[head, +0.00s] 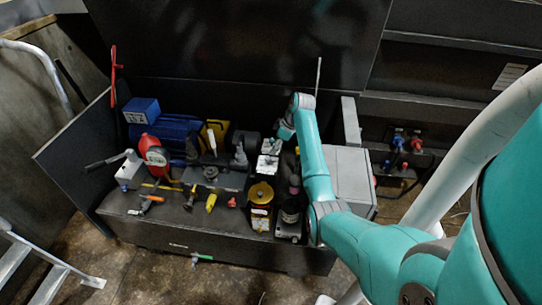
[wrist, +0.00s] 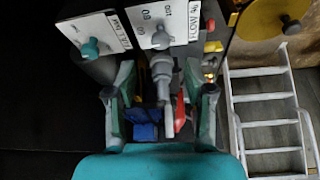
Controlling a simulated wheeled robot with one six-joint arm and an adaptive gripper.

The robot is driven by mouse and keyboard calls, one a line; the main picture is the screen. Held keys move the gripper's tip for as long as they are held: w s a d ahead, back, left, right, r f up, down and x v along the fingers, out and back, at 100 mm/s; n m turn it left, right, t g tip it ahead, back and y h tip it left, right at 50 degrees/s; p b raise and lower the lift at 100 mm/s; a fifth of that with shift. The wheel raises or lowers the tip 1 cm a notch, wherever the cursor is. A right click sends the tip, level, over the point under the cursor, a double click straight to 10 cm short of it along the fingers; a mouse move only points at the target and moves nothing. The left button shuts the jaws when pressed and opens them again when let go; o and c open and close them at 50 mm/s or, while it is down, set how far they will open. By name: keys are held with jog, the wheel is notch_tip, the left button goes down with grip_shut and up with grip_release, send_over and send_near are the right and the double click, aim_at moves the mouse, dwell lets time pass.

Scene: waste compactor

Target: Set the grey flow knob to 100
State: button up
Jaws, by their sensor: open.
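The grey flow knob (wrist: 160,40) sits on a white plate marked FLOW % (wrist: 180,20) at the top middle of the wrist view. Its pointer direction is too small to read. My gripper (wrist: 159,70) is open, with one finger on each side of a grey fitting below the knob in the picture. The knob appears just beyond the fingertips, and I see no grip on it. In the head view my gripper (head: 286,131) is over the back of the bench, near small white plates (head: 270,147). The knob is too small to make out there.
A teal knob (wrist: 90,47) on another white plate is to the left. Tools and valves crowd the dark bench (head: 230,240). A grey box (head: 350,172) stands right of my arm.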

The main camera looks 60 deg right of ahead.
aim_at(268, 158)
jog(key=x, duration=0.7)
jog(key=shift+w+a+f, duration=0.1)
jog(key=shift+w+f, duration=0.05)
jog(key=shift+f, duration=0.05)
grip_shut()
